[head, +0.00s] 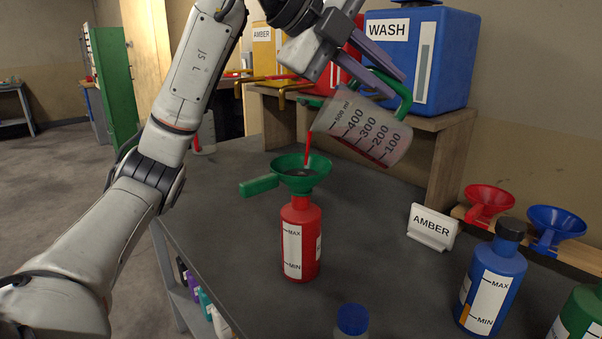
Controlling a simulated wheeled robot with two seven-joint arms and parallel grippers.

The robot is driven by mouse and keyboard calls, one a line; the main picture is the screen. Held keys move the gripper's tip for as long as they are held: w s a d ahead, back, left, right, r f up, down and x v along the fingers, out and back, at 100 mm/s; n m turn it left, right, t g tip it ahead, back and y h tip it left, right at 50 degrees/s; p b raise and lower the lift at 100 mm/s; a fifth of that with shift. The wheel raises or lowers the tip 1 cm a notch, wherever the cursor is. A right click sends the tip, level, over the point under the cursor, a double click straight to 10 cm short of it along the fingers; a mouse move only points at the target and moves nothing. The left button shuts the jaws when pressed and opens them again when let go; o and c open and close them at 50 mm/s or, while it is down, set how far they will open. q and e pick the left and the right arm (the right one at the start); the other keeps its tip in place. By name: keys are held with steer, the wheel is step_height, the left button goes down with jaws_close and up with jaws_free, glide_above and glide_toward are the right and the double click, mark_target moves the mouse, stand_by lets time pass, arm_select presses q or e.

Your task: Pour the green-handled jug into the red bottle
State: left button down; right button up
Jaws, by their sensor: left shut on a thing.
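The clear jug with a green handle and black marks (372,128) is tilted far over to the left, its spout above the funnel. A red stream (308,149) runs from its lip down into the green funnel (302,172). Red liquid shows inside the jug along its lower side. The funnel sits upright in the neck of the red bottle (301,240), which stands on the grey bench with MAX and MIN marks on its label. My left gripper (385,72) is shut on the jug's green handle. My right gripper is not in view.
A blue WASH container (425,60) stands on a wooden shelf behind the jug. An AMBER sign (432,227), a blue bottle (490,280), a red funnel (488,201) and a blue funnel (552,229) are at right. A blue-capped bottle (352,321) is in front.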

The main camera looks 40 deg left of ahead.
mark_target(368, 65)
arm_select(q)
steer(key=shift+s+a+r, duration=0.1)
steer(key=shift+r, duration=0.05)
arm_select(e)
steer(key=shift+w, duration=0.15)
arm_select(q)
steer(key=shift+s+a+r+b, duration=0.15)
steer(key=shift+a+r+b, duration=0.05)
steer(key=shift+b, duration=0.6)
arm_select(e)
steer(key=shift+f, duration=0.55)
arm_select(q)
steer(key=shift+s+a+r+t+h+b, duration=0.1)
steer(key=shift+t+h+b, duration=0.3)
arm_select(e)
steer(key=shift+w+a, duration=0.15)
arm_select(q)
steer(key=shift+s+a+r+n+t+h+b, duration=0.3)
steer(key=shift+s+a+r+t+b, duration=0.15)
steer(key=shift+b, duration=1)
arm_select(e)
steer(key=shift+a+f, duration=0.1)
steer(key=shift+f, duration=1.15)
arm_select(q)
steer(key=shift+s+a, duration=0.15)
steer(key=shift+a, duration=0.1)
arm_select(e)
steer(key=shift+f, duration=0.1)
